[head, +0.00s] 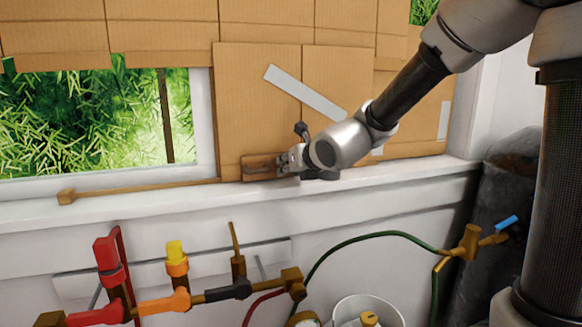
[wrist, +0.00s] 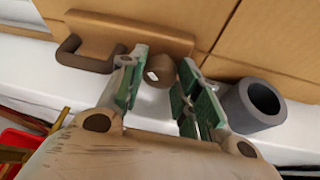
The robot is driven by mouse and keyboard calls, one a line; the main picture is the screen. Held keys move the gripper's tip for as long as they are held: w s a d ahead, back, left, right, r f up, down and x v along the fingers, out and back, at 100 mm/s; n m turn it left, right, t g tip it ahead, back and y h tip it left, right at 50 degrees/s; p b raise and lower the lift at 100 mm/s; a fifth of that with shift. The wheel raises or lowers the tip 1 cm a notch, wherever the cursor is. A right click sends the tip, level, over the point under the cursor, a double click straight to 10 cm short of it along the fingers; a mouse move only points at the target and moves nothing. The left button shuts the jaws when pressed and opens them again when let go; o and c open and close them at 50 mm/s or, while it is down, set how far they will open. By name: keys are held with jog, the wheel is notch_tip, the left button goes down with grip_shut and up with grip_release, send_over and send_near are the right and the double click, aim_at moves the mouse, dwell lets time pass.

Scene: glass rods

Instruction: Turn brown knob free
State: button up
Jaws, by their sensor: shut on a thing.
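The brown knob (wrist: 160,71) is a short, hollow round piece at the brown plate, between my fingertips in the wrist view. My gripper (wrist: 164,60) is shut on it, with one green-padded finger on each side. The brown plate (wrist: 120,30) with a dark brown loop handle (wrist: 82,56) lies behind and to the left of the knob. In the head view, my gripper (head: 287,163) reaches the right end of the brown plate (head: 258,168), just above the white sill. The knob is hidden there by my gripper.
Cardboard sheets (head: 250,100) cover the wall behind. Below are red and yellow valves (head: 177,262), a green hose (head: 350,238) and a white bucket (head: 368,305).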

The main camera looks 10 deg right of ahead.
jog(key=o, duration=0.7)
jog(key=shift+o, duration=0.2)
jog(key=v, duration=0.7)
jog(key=shift+s, duration=0.25)
jog(key=shift+d+r, duration=0.1)
